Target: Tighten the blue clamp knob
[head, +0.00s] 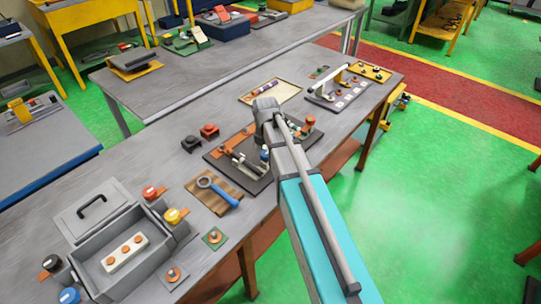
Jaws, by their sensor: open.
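The blue clamp knob (69,296) is at the bottom left of the head view, beside the near left corner of a grey box (130,245). The bottom edge of the picture cuts it off, and its shaft is hidden. A black knob (52,262), a red knob (151,192) and a yellow knob (173,215) stand at other places around the box. My arm reaches from the bottom right to above the middle of the bench, well to the right of the blue knob. I cannot make out my gripper's jaws in this view.
The grey workbench (85,211) carries a lid with a black handle (93,206), a blue-handled tool on a wooden board (207,193), and a dark fixture board (226,166) beneath my arm. Small plates with orange-topped posts lie right of the box. Green floor is clear at right.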

